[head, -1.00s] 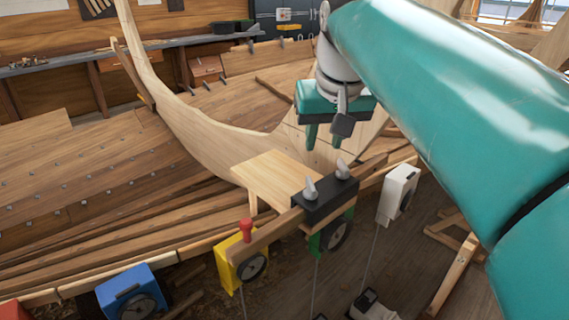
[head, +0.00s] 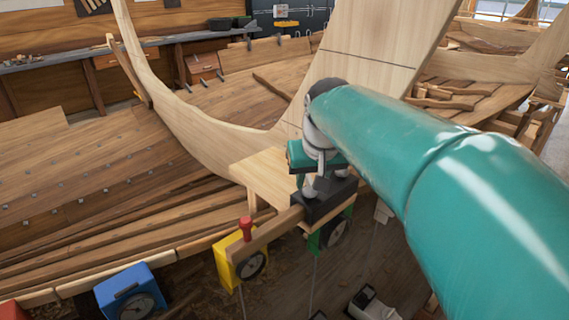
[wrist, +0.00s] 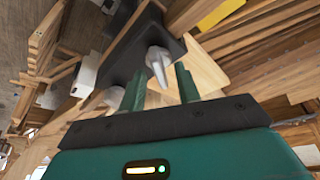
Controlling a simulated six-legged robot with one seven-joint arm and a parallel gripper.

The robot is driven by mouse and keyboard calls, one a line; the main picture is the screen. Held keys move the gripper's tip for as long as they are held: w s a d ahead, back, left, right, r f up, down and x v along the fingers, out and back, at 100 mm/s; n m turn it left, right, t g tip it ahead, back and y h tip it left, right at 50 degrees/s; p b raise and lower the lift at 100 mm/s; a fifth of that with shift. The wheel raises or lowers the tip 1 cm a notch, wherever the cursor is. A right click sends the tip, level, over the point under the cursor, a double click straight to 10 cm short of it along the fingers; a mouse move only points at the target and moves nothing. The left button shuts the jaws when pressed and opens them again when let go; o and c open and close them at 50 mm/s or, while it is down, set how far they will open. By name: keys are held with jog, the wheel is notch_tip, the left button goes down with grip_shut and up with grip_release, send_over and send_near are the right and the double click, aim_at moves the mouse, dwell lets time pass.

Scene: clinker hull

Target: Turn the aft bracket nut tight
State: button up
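A black bracket (head: 326,203) sits over the wooden rail in the head view, with grey wing nuts on top. One wing nut (head: 309,187) shows at its near end in the head view; my arm and gripper hide the farther part. In the wrist view, a grey wing nut (wrist: 157,62) stands on the black bracket (wrist: 132,48) between my two green fingertips, with gaps on both sides. I cannot tell whether this is the aft nut. My gripper (wrist: 160,72) is open and close above the bracket; it also shows in the head view (head: 318,172).
A pale board (head: 262,175) lies against the bracket on the left. A yellow box with a dial (head: 227,262) and a blue one (head: 128,290) hang along the rail. A tall pale plank (head: 375,65) rises behind my arm.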

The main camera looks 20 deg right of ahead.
jog(key=shift+w+f, duration=0.1)
jog(key=shift+w, duration=0.05)
jog(key=shift+c, duration=0.8)
grip_shut()
jog(key=shift+m, duration=0.3)
jog(key=m+h, duration=0.1)
jog(key=m, duration=0.2)
jog(key=shift+a+g+h, duration=0.1)
jog(key=shift+g+h, duration=0.2)
jog(key=m+g+h, duration=0.1)
jog(key=m, duration=0.4)
jog(key=shift+a, duration=0.1)
